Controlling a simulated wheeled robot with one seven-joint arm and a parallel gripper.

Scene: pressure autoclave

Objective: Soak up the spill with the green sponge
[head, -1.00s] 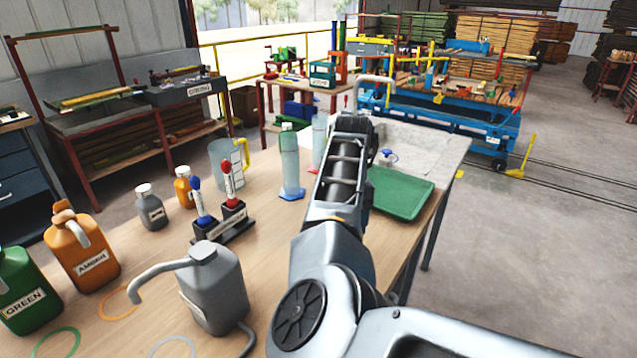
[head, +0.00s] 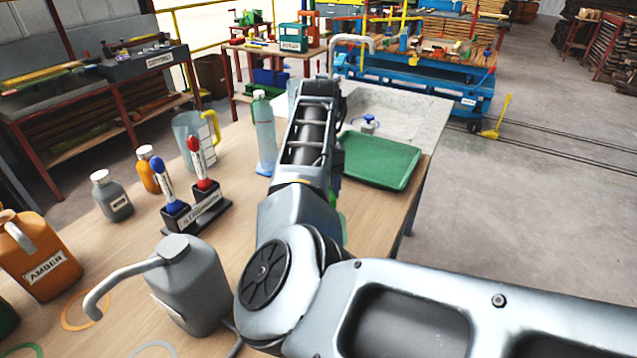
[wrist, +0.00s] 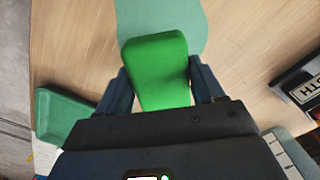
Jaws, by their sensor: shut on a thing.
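The green sponge (wrist: 158,70) is held between the two fingers of my gripper (wrist: 160,78) in the wrist view. My gripper is shut on it. A pale green spill (wrist: 165,18) lies on the wooden table at the top of the wrist view, and the sponge's far end overlaps it in the picture. I cannot tell whether the sponge touches the spill or hangs above it. In the head view my arm hides the gripper and most of the spill; a sliver of pale green (head: 343,229) shows beside the arm.
A green tray (head: 380,160) lies beyond my arm. A grey can (head: 190,285) stands left of my arm, with a marker stand (head: 205,210) behind it. A clear bottle (head: 264,135) and a measuring jug (head: 190,140) stand farther back. Bare table shows right of the arm.

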